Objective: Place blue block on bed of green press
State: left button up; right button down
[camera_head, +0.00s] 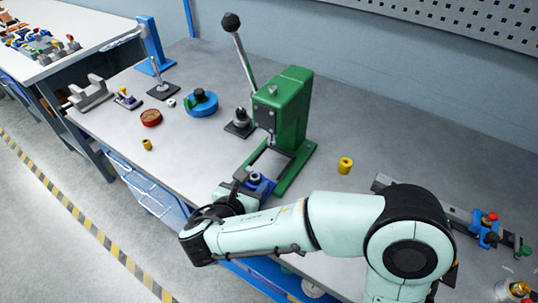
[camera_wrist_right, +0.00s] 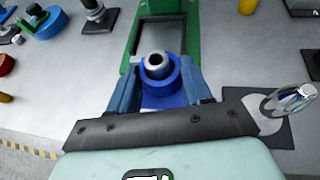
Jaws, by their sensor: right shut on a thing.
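The green press (camera_head: 285,112) stands on the grey bench, with a long lever ending in a black ball. Its base frame also shows at the top of the right wrist view (camera_wrist_right: 127,45). The blue block (camera_head: 260,184) has a round blue collar with a metal ring on top; in the right wrist view (camera_wrist_right: 160,98) it sits between the two fingers. My right gripper (camera_wrist_right: 155,85) is shut on the blue block, at the near end of the press base. Whether the block touches the base, I cannot tell. My left gripper does not show.
A yellow cylinder (camera_head: 345,165) stands right of the press. A blue round part (camera_head: 201,103), a red disc (camera_head: 151,118) and a small yellow piece (camera_head: 147,144) lie to the left. A rail fixture (camera_head: 487,230) is at the right.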

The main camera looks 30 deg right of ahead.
aim_at(252, 185)
jog(key=w+d, duration=0.2)
jog(key=d, duration=0.1)
jog(key=w+d, duration=0.2)
jog(key=d, duration=0.1)
jog(key=w+d, duration=0.3)
jog(key=shift+r, duration=0.1)
jog(key=shift+a+f, duration=0.15)
jog(key=shift+f, duration=0.65)
jog(key=c, duration=0.6)
grip_release()
jog(key=shift+f, duration=0.1)
jog(key=shift+o, duration=0.6)
jog(key=shift+r, duration=0.2)
jog(key=shift+s+a+r, duration=0.15)
jog(key=shift+s+a, duration=0.05)
jog(key=shift+a, duration=0.05)
jog(key=p+v, duration=0.1)
jog(key=v, duration=1)
jog(key=shift+s+r, duration=0.1)
